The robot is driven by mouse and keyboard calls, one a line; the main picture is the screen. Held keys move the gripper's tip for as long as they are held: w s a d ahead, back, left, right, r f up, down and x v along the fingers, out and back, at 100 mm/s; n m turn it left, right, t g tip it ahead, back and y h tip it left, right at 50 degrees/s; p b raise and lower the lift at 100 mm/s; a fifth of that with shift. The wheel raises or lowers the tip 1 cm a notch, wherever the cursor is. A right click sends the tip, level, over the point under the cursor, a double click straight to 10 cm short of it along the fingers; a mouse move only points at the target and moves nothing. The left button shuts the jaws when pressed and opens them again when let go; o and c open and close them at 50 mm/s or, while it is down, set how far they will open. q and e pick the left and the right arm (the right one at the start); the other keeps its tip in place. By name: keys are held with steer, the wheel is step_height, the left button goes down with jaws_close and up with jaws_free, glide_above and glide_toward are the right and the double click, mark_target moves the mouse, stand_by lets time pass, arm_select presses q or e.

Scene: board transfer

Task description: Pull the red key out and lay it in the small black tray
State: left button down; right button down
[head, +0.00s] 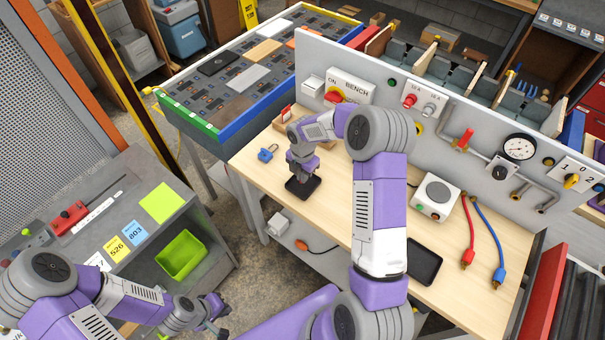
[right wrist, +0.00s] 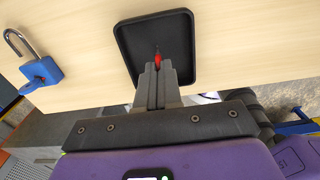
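The small black tray (head: 303,188) lies on the wooden bench top. In the right wrist view the tray (right wrist: 183,22) fills the space ahead of my fingers. My right gripper (head: 301,177) is over the tray, pointing down. In the wrist view its fingers (right wrist: 157,72) are close together, with the red key (right wrist: 158,58) between their tips, over the tray. I cannot tell whether the key touches the tray floor. The blue padlock (head: 266,154) lies left of the tray; it also shows in the wrist view (right wrist: 41,74). My left gripper (head: 217,312) is open and empty, low on the left.
A grey panel with a red-knobbed BENCH switch (head: 347,88) stands behind the bench top. A green bin (head: 181,255) sits at the grey console.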

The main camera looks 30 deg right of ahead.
steer(key=c, duration=1.2)
jaws_free()
step_height(320, 180, up, 8)
steer(key=shift+f, duration=0.15)
